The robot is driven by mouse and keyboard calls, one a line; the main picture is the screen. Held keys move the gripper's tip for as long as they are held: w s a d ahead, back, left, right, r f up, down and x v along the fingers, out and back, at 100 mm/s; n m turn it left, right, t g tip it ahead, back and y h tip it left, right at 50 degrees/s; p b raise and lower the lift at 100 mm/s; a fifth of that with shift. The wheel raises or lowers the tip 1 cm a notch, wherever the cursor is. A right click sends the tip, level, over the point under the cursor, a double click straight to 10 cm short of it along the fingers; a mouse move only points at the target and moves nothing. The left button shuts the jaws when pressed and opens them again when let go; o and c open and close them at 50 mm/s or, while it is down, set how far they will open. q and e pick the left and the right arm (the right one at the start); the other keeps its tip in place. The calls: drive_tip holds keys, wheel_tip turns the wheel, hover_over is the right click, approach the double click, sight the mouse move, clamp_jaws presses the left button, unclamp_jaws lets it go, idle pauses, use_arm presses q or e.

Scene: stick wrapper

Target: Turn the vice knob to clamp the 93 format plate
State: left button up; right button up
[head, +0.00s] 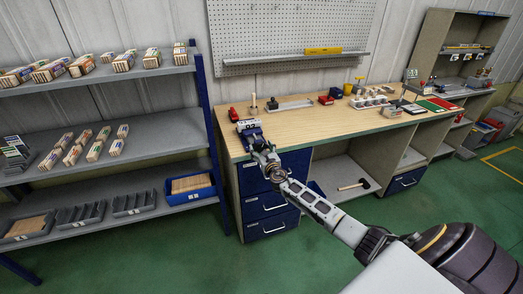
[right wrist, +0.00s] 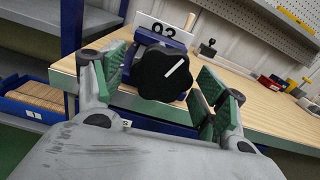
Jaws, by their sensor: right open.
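The vice knob (right wrist: 164,74) is black and lobed with a white line on its face. In the right wrist view it sits between the two open green-padded fingers of my right gripper (right wrist: 160,84), and I see a gap on each side. The blue vice (right wrist: 146,42) is behind the knob, partly hidden. The white 93 format plate (right wrist: 178,32) stands upright behind the knob, its number partly covered. In the head view my right gripper (head: 252,134) is at the front left edge of the workbench, by the plate (head: 247,124). My left gripper is not in view.
The wooden workbench (head: 300,122) carries a red item (head: 233,114), a grey tray (head: 290,105) and other tools further right. A grey shelf rack (head: 100,78) with boxes stands to the left. A pegboard (head: 290,30) is on the wall behind.

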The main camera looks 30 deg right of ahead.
drive_tip(key=shift+c, duration=0.3)
drive_tip(key=c, duration=1)
